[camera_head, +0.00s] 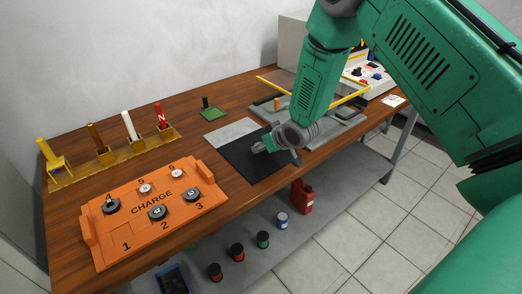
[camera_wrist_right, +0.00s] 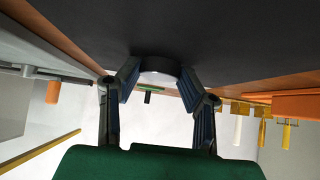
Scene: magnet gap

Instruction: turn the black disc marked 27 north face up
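My right gripper (camera_head: 268,146) is low over the black mat (camera_head: 240,170), at the end of the green arm coming from the upper right. In the right wrist view its two fingers (camera_wrist_right: 159,80) meet the opposite sides of a black disc (camera_wrist_right: 158,64) with a pale face towards the palm. The number on this disc cannot be read, so I cannot tell if it is 27. The disc is at or just above the mat; any contact is unclear. In the head view the fingers hide it. My left gripper is not in view.
The orange charge tray (camera_head: 129,225) holds several discs; the place marked 1 is empty. A yellow rack (camera_head: 110,156) with coloured posts stands behind it. A grey plate (camera_head: 231,131) adjoins the mat. A grey fixture with a yellow bar (camera_head: 348,97) is to the right.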

